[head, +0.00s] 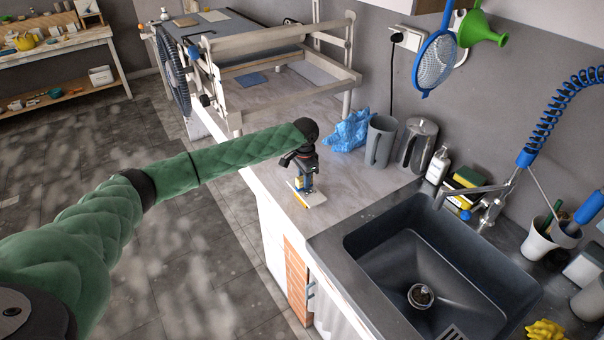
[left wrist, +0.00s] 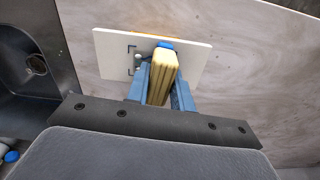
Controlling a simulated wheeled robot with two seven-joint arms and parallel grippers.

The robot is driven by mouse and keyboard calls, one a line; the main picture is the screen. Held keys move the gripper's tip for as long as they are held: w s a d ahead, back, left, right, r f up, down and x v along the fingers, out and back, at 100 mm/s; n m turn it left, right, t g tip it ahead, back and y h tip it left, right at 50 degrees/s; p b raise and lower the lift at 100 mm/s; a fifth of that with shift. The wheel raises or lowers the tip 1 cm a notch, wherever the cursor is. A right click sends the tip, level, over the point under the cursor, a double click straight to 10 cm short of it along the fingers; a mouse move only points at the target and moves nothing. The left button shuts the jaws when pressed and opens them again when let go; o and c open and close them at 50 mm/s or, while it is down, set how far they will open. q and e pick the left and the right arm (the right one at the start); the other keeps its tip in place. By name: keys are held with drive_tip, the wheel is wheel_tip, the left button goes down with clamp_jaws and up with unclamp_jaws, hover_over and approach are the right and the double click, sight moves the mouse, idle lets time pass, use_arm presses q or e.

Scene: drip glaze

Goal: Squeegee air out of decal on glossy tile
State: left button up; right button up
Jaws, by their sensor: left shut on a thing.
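A white tile (head: 316,199) lies flat on the counter beside the sink; it also shows in the left wrist view (left wrist: 196,62). Dark corner marks of what looks like the decal (left wrist: 134,61) show on it, partly hidden by my gripper. My left gripper (head: 304,182) is over the tile. Its blue-grey fingers are shut on a pale yellow, block-like squeegee (left wrist: 160,82), with a bit of blue at its far end. The squeegee's working edge is hidden, so I cannot tell whether it touches the tile. My right gripper is not in view.
The dark sink (head: 385,222) lies right of the tile. Behind are a crumpled blue cloth (head: 348,131), grey cups (head: 380,141) and a soap bottle (head: 437,165). A wooden frame press (head: 280,70) stands farther back. Bare counter surrounds the tile.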

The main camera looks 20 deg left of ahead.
use_arm(q)
drive_tip(key=shift+s+d+p, duration=0.4)
drive_tip(key=shift+s+d, duration=0.05)
drive_tip(key=shift+d, duration=0.15)
drive_tip(key=shift+s+d+r+p, duration=0.1)
drive_tip(key=shift+s+d+p, duration=0.4)
drive_tip(key=shift+d+p, duration=0.15)
drive_tip(key=shift+s+d, duration=0.25)
drive_tip(key=shift+d, duration=0.2)
wheel_tip(320, 180, up, 3)
drive_tip(key=shift+f+p, duration=0.1)
drive_tip(key=shift+p, duration=1.1)
drive_tip(key=shift+r, duration=2.1)
drive_tip(key=shift+f, duration=0.1)
